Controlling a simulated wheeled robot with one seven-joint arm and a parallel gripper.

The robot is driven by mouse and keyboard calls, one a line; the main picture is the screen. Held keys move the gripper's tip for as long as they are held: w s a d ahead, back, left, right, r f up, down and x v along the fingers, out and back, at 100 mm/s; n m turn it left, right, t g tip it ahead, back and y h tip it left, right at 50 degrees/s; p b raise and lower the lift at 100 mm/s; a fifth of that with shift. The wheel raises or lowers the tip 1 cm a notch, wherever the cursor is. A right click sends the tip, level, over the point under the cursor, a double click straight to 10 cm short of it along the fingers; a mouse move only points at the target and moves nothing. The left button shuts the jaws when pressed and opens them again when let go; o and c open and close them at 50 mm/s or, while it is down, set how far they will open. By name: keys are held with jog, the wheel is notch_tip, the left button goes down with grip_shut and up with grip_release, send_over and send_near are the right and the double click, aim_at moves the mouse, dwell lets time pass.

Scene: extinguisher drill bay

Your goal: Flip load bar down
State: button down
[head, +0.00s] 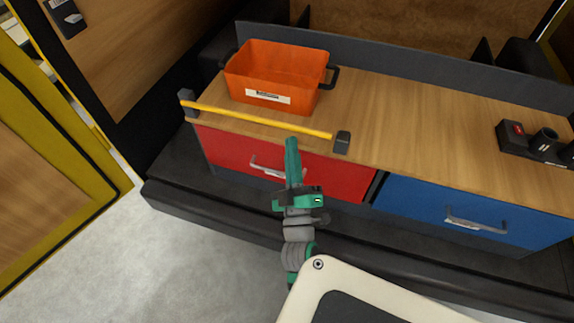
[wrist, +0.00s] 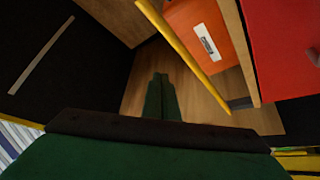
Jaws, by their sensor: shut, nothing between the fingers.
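The load bar (head: 262,120) is a yellow rod running between two dark end brackets along the front edge of the wooden worktop, in front of the orange bin (head: 275,75). It also crosses the wrist view diagonally (wrist: 183,42). My gripper (head: 291,141) has green fingers pressed together with nothing between them. Its tips appear just short of the bar's right half in the head view. In the wrist view the shut fingers (wrist: 160,80) lie to the left of the bar, with a visible gap in the picture. The exact depth between tips and bar is unclear.
Below the worktop (head: 425,120) are a red drawer (head: 225,147) and a blue drawer (head: 510,225), both with protruding handles. A dark holder (head: 540,145) stands at the right. A yellow-framed panel (head: 85,130) stands at the left. The worktop's middle is clear.

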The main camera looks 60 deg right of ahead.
jog(key=a, duration=0.1)
jog(key=a+f, duration=0.2)
jog(key=shift+s+a+f, duration=0.1)
jog(key=shift+s+a, duration=0.15)
jog(key=shift+a, duration=0.1)
jog(key=shift+a, duration=0.1)
dwell(0.6)
jog(key=w+a+f+t+y, duration=0.25)
jog(key=a+f+y, duration=0.2)
jog(key=a, duration=0.65)
jog(key=w+a+f+t+y, duration=0.25)
jog(key=a+f+y, duration=0.2)
jog(key=a, duration=0.65)
jog(key=s+a+f+n+y, duration=0.1)
jog(key=s+a+f+y, duration=0.2)
jog(key=s+a+y, duration=0.2)
jog(key=s+a+f+n+g+y, duration=0.1)
jog(key=s+a+y, duration=0.4)
jog(key=a, duration=0.7)
jog(key=shift+s+a+f, duration=0.3)
jog(key=shift+s+f, duration=0.5)
jog(key=shift+f, duration=0.1)
